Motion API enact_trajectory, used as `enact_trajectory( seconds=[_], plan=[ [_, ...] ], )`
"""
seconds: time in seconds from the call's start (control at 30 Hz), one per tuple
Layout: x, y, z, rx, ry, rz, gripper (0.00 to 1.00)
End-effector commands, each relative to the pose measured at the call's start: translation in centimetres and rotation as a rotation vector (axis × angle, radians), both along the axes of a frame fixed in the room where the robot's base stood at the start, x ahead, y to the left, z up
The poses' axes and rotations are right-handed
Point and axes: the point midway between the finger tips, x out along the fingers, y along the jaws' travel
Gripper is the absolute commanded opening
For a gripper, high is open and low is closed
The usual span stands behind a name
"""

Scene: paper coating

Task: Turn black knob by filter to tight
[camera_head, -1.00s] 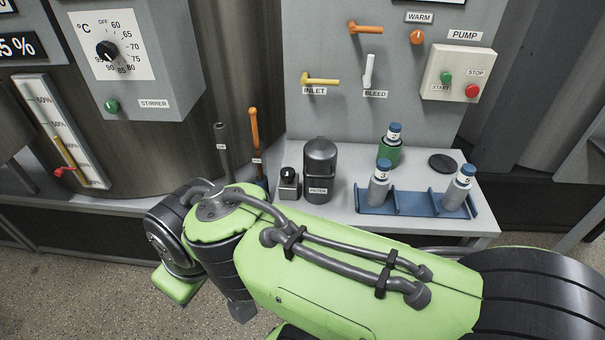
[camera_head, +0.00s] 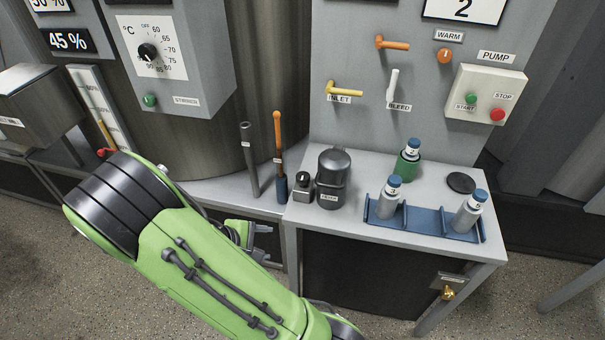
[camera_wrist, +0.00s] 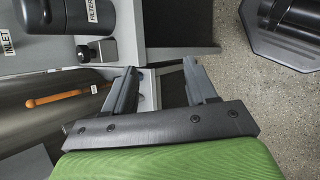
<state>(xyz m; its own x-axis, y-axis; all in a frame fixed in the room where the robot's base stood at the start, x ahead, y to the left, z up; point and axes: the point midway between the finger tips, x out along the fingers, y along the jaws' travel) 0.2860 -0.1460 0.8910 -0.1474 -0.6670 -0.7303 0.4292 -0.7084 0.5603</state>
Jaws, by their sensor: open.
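The dark filter housing (camera_head: 334,178) stands at the left end of the grey side table, its label facing me. A small grey block with a black knob (camera_head: 302,179) on top sits just left of it. In the wrist view the filter (camera_wrist: 62,8) is at the upper left, with the black knob (camera_wrist: 84,53) and its block below it. My gripper (camera_head: 264,240) is partly hidden by my green arm, below and left of the table. In the wrist view my gripper (camera_wrist: 158,85) has its fingers apart with nothing between them. It is clear of the knob.
A blue rack (camera_head: 420,224) with grey bottles stands on the table (camera_head: 380,165), beside a green bottle (camera_head: 407,160) and a black disc (camera_head: 461,183). An orange-handled tool (camera_head: 278,140) and a dark rod (camera_head: 248,150) stand left of the knob.

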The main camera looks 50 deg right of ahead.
Motion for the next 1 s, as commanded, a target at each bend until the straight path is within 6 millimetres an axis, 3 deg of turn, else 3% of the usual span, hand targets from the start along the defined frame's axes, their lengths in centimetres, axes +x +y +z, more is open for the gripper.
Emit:
enact_trajectory(
  seconds=[0.3,0.5,0.73,1.0],
  plan=[
    [0.6,-7.0,-1.8,-0.514,0.545,0.47,0.57],
    [1.9,-8.8,-2.2,-0.751,0.839,0.76,0.57],
    [2.5,-9.9,-2.6,-0.804,0.91,0.829,0.57],
    [4.1,-16.1,-2.7,-0.799,0.907,0.822,0.57]
  ],
)
